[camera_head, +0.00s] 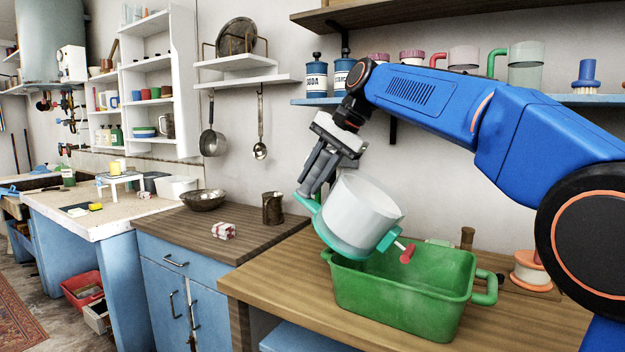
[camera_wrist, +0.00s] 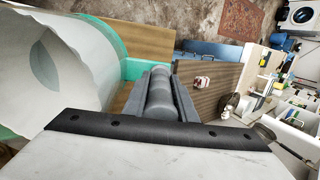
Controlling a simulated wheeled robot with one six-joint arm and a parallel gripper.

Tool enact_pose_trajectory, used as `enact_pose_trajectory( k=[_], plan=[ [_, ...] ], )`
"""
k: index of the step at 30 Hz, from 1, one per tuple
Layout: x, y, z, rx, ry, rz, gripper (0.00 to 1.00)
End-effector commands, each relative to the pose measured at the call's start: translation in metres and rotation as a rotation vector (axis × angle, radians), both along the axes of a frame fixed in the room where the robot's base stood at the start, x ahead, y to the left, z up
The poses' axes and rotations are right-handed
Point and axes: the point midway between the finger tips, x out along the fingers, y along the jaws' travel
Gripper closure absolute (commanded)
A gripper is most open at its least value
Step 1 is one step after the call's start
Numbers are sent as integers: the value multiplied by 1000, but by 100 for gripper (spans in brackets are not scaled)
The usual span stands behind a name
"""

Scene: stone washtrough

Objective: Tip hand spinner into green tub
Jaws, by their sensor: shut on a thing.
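The hand spinner, a white drum (camera_head: 362,208) in a teal frame with a red crank knob (camera_head: 407,253), is held tilted above the green tub (camera_head: 405,312). My gripper (camera_head: 314,188) is shut on the spinner's teal handle at its left side. In the wrist view, my grey fingers (camera_wrist: 165,95) stand beside the white drum (camera_wrist: 50,70), which fills the left. The tub stands on the wooden counter, with the spinner over its back left part. The tub's floor is mostly hidden, and I cannot tell what is in the drum.
An orange-and-white spool (camera_head: 530,270) stands right of the tub, beside its handle. On the lower counter to the left are a brown mug (camera_head: 272,208), a metal bowl (camera_head: 204,199) and a red-and-white bundle (camera_head: 223,230). A blue shelf (camera_head: 590,99) with jars and mugs hangs behind my arm.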

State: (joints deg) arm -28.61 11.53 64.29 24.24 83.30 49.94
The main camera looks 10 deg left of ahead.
Motion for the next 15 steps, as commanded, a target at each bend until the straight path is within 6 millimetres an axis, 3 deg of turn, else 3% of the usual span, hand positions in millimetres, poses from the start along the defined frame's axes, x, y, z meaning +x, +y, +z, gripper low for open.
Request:
enact_pose_trajectory(
  k=[15],
  plan=[
    [-3,-17,22,148,-30,-4,100]
  ],
)
